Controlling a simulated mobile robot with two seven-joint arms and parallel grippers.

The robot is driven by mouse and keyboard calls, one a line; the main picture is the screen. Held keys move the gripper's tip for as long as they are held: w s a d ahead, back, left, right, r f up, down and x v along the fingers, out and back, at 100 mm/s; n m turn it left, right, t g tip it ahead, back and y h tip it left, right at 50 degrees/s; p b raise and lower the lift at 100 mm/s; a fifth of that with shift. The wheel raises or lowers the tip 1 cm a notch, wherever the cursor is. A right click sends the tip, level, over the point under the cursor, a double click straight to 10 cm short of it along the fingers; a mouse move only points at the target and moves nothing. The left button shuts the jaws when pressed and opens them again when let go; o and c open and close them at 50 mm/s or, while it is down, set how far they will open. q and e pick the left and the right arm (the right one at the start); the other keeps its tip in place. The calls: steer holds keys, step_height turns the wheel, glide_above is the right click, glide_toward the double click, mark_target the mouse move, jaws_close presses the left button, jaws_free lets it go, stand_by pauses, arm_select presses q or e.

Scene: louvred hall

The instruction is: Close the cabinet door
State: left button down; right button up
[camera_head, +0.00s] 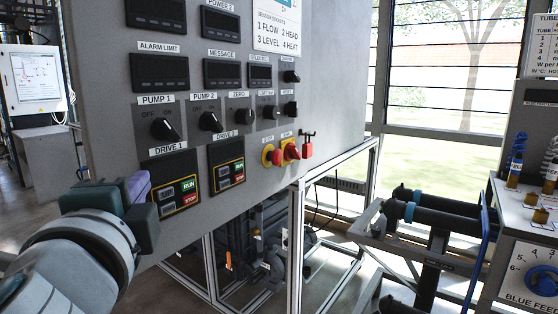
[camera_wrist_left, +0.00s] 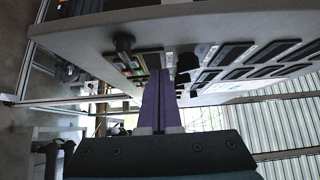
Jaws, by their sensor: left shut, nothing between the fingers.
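The cabinet is a large grey control box, and its front panel (camera_head: 112,118) carries dark displays, black knobs and labels such as PUMP 1 and DRIVE 1. In the head view, my left gripper (camera_head: 141,186) is at the lower left of this panel, its purple fingers close to the face beside the DRIVE 1 buttons. I cannot tell whether they touch it. In the left wrist view, the purple fingers (camera_wrist_left: 159,95) are together and empty, pointing along the panel (camera_wrist_left: 215,25). No open gap or separate door leaf is clear. My right gripper is out of view.
Red and yellow switches (camera_head: 287,152) stick out near the panel's right edge. A metal frame (camera_head: 298,225) stands under the box. At the right are black pipes (camera_head: 440,217) and another bench panel (camera_head: 525,225). A white cabinet (camera_head: 33,80) stands far left.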

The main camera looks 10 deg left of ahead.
mark_target(131, 170)
arm_select(q)
steer(key=shift+w+a+p, duration=0.15)
steer(key=shift+w+a, duration=0.15)
steer(key=shift+a, duration=0.4)
steer(key=shift+w+a+p, duration=0.15)
steer(key=shift+w+a, duration=0.2)
steer(key=shift+a, duration=0.3)
steer(key=shift+w+a+p, duration=0.15)
steer(key=shift+w+a, duration=0.15)
steer(key=shift+a, duration=0.4)
steer(key=shift+a, duration=0.1)
